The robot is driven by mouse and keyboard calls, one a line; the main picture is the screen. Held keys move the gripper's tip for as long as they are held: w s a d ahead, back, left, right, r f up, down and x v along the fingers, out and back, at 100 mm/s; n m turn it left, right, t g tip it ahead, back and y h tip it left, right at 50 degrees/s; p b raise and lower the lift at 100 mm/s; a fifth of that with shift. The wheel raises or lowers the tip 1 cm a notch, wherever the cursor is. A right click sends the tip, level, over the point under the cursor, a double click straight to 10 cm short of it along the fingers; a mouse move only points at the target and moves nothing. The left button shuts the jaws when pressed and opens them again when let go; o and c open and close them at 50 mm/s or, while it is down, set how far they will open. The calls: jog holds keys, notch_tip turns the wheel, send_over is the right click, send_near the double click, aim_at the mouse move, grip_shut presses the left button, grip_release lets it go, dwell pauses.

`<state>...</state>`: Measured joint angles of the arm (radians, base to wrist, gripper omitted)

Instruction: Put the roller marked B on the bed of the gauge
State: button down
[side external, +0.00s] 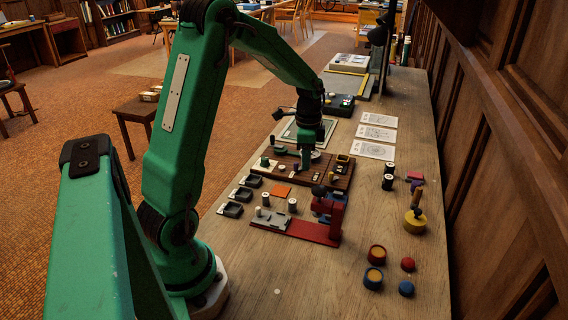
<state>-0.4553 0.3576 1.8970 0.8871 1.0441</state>
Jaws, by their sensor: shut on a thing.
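My gripper (305,164) is low over the dark wooden board (342,184) in the middle of the table. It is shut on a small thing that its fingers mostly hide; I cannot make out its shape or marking. The likely gauge is a red stand (325,232) nearer the camera, with a blue part and a grey plate (270,220) at its left. Small pale rollers (292,205) (266,199) stand near the plate. Two more rollers (390,168) (387,182) stand at the right. No letter is readable on any roller, so I cannot tell which is B.
A yellow-based tool with a handle (415,220) and several red and blue round pieces (374,278) stand at right. White sheets (375,151) lie behind. The table's front is mostly clear.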

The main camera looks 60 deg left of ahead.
send_near(337, 193)
jog(key=shift+s+d+f, duration=0.35)
jog(key=shift+s+d, duration=0.05)
jog(key=shift+d, duration=0.15)
jog(key=shift+s+d+f, duration=0.35)
jog(key=shift+s+d, duration=0.05)
jog(key=shift+d, duration=0.15)
jog(key=shift+f, duration=0.2)
jog(key=shift+f, duration=1.9)
jog(key=shift+f, duration=1.15)
dwell(0.5)
jog(key=c, duration=1.2)
grip_release()
jog(key=shift+c, duration=0.2)
jog(key=c, duration=0.3)
jog(key=shift+o, duration=0.4)
jog(key=shift+s, duration=0.1)
jog(key=shift+r, duration=0.1)
